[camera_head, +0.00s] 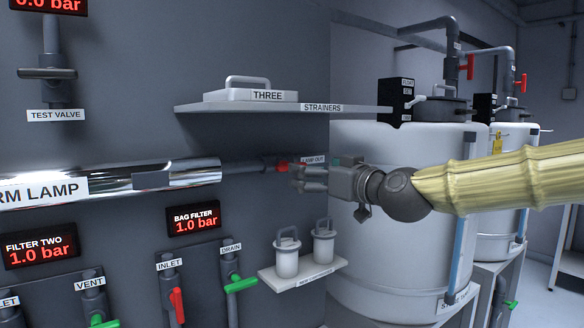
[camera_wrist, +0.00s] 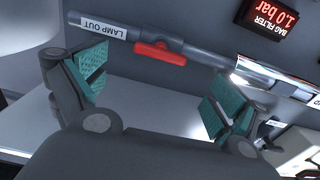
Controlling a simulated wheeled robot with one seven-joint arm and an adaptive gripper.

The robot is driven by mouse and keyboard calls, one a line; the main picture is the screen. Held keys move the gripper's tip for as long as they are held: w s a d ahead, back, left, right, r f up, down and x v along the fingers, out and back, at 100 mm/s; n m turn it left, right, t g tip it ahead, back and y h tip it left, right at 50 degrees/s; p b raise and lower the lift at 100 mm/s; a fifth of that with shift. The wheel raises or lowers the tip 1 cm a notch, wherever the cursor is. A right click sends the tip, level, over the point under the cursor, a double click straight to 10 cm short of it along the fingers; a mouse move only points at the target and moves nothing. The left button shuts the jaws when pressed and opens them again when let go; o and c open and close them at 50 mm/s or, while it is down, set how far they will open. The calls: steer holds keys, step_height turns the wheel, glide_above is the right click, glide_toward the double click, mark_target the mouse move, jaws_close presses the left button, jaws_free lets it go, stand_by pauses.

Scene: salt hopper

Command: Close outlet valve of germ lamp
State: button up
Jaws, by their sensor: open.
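The germ lamp (camera_head: 110,183) is a shiny chrome tube along the wall at the left, labelled "RM LAMP" in what shows. Its outlet pipe runs right to a valve with a red handle (camera_head: 283,166), beside a "LAMP OUT" label (camera_head: 313,160). In the wrist view the red handle (camera_wrist: 160,54) lies roughly along the pipe, with the label (camera_wrist: 103,27) left of it. My gripper (camera_head: 298,179) is at the valve and hides part of it in the head view. In the wrist view my gripper (camera_wrist: 157,88) is open, its teal pads apart and empty, with the handle beyond the gap between them.
A strainers shelf (camera_head: 345,109) is above the valve. A small shelf (camera_head: 300,275) with two white canisters is below. A large white tank (camera_head: 395,240) stands right, behind my arm. Bag filter valves, red inlet (camera_head: 177,305) and green drain (camera_head: 240,285), are lower left.

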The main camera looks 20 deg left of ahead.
steer(key=p+x, duration=0.2)
steer(key=x, duration=0.7)
steer(key=shift+w, duration=0.1)
steer(key=c, duration=1)
